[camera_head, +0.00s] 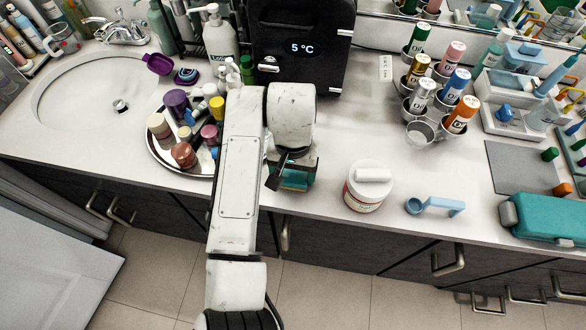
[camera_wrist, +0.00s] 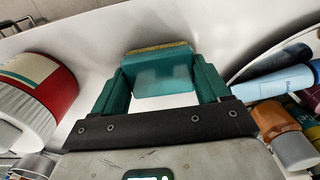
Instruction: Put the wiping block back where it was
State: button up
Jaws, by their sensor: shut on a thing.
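The wiping block (camera_wrist: 163,76) is a teal block with a yellowish pad along its far edge in the wrist view. My gripper (camera_wrist: 160,88) is shut on it, with one green finger against each side. In the head view, my gripper (camera_head: 290,166) is over the front of the white counter, and the block (camera_head: 296,180) shows partly below it. My wrist hides much of the block there. I cannot tell whether the block touches the counter or hangs just above it.
A round tray (camera_head: 160,157) of jars stands close to the left of my gripper. A white tub (camera_head: 366,190) and a blue scoop (camera_head: 436,205) stand to its right. A black fridge (camera_head: 300,50) is behind. Bare counter (camera_head: 335,150) lies between the gripper and the tub.

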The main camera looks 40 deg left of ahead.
aim_at(293, 174)
jog(key=o, duration=1.3)
jog(key=shift+c, duration=0.2)
notch_tip(293, 174, up, 12)
jog(key=p, duration=0.1)
